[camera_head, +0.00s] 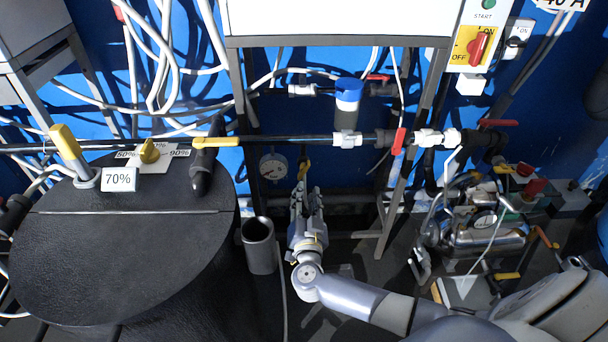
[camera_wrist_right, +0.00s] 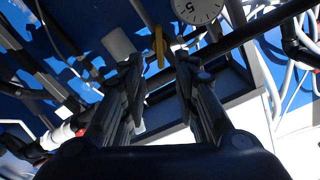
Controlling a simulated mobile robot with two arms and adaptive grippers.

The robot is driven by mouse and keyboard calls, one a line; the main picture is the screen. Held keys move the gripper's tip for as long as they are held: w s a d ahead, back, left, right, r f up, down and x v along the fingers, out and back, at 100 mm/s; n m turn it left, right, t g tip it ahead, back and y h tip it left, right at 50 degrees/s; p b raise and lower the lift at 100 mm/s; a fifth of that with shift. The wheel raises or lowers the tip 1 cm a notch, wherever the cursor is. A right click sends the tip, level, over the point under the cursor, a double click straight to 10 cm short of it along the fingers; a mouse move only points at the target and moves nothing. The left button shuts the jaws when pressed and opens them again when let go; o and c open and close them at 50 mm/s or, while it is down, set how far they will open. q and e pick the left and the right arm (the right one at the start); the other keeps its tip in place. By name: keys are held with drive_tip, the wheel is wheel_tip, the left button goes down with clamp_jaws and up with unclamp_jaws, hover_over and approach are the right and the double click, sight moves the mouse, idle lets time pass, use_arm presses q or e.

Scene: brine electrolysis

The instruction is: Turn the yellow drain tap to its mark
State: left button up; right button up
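A small yellow tap handle (camera_head: 303,167) hangs below the black pipe, beside the gauge. In the right wrist view the yellow handle (camera_wrist_right: 158,46) is upright, just beyond and between the fingertips. My right gripper (camera_head: 306,188) is just below this handle in the head view. In the wrist view the right gripper (camera_wrist_right: 158,75) is open, with nothing between its fingers. The frames do not settle which is the drain tap. My left gripper is not in view.
A round gauge (camera_head: 273,167) is left of the small handle. A grey open cylinder (camera_head: 259,246) stands left of my right gripper. A black tank (camera_head: 130,240) fills the left. A metal stand leg (camera_head: 388,222) and a cluttered pump assembly (camera_head: 485,228) are to the right.

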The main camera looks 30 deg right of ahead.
sight(305, 172)
drive_tip(key=x, duration=0.9)
drive_tip(key=shift+w+d+b, duration=0.1)
drive_tip(key=shift+w+b, duration=0.05)
drive_tip(key=shift+b, duration=0.25)
clamp_jaws()
